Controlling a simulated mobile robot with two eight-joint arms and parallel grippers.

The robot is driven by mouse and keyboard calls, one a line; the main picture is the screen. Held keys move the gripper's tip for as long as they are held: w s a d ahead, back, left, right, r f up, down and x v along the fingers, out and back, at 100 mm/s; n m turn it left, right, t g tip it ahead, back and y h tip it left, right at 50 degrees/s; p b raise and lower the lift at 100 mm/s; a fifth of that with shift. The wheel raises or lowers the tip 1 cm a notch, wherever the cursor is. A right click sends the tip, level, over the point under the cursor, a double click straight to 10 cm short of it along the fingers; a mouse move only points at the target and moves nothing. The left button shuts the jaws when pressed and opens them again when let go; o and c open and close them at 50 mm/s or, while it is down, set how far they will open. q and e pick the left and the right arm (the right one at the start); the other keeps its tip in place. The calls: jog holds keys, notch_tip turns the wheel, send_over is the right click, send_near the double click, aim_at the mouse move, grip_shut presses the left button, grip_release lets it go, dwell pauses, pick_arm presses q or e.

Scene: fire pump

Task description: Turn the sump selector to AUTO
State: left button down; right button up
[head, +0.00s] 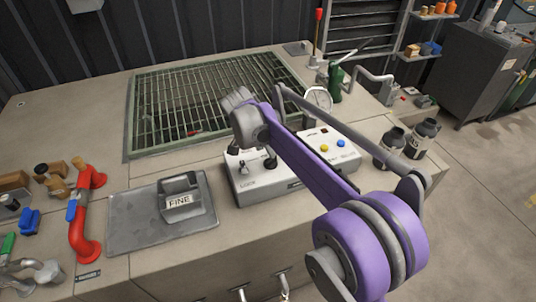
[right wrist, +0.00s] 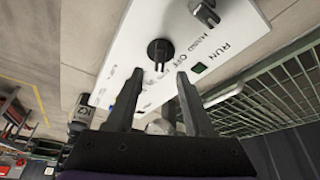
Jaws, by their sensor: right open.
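The pale control box (head: 252,186) sits on the bench in front of the floor-grating opening. In the right wrist view its white panel (right wrist: 118,62) carries a black rotary knob (right wrist: 160,52), with OFF and other small lettering beside it. A second dark lever or knob (right wrist: 205,13) is near the top, and a green lamp (right wrist: 198,68) is by the word RUN. I cannot read the knob's setting. My right gripper (right wrist: 160,75) is open and empty, its fingertips on either side just below the knob, not closed on it. In the head view my arm partly hides the box.
A green grating (head: 195,103) lies behind the box. A grey plate (head: 140,218) with a FINE block (head: 181,197) and a red pipe (head: 80,225) are to the left. Dark bottles (head: 390,148), a gauge (head: 319,98) and a green pump (head: 336,84) stand to the right.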

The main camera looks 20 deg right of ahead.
jog(key=shift+v, duration=2.05)
